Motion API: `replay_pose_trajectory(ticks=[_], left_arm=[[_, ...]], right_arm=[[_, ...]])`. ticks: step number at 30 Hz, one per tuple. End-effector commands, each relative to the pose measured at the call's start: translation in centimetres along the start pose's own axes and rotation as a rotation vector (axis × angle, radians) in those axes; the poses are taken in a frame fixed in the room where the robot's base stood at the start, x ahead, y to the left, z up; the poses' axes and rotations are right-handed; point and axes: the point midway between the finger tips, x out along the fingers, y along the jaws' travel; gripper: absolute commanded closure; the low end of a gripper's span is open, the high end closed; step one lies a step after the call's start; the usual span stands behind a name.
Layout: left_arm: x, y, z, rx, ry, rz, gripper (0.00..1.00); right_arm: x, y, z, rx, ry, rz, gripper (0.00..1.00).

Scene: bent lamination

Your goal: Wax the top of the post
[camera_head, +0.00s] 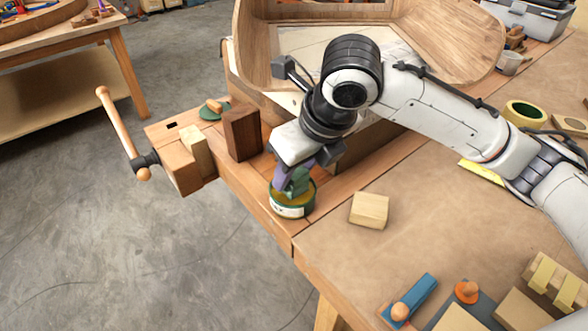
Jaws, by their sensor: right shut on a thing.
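My right gripper (303,167) comes down over an open round tin (291,210) with a white label and amber contents. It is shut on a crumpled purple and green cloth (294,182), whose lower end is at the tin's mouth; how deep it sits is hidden. The tin stands near the bench's front edge. A dark brown upright block (241,133), which looks like the post, stands left of the gripper, apart from it. A paler wood piece (194,147) stands beside it at the vise. My left gripper is out of view.
A wooden vise with a long handle (124,130) is at the bench's left end. A green disc (212,112) lies behind the dark block. A large bent-wood form (455,35) stands behind my arm. A small wood block (369,210) lies right of the tin.

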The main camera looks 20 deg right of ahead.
Motion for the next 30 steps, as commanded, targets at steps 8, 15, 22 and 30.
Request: replay_pose_trajectory(ticks=[8, 15, 22, 30], left_arm=[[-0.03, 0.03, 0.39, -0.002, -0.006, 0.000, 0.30], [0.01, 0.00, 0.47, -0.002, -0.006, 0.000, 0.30], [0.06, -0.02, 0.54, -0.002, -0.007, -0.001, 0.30], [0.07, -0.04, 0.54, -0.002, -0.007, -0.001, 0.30]], right_arm=[[0.30, 0.00, -0.13, 0.000, 0.000, 0.000, 0.84], [0.57, 0.00, -0.25, 0.000, 0.000, 0.000, 0.84], [0.83, -0.01, -0.37, 0.000, 0.000, 0.000, 0.84], [0.89, -0.01, -0.41, 0.000, 0.001, 0.000, 0.84]])
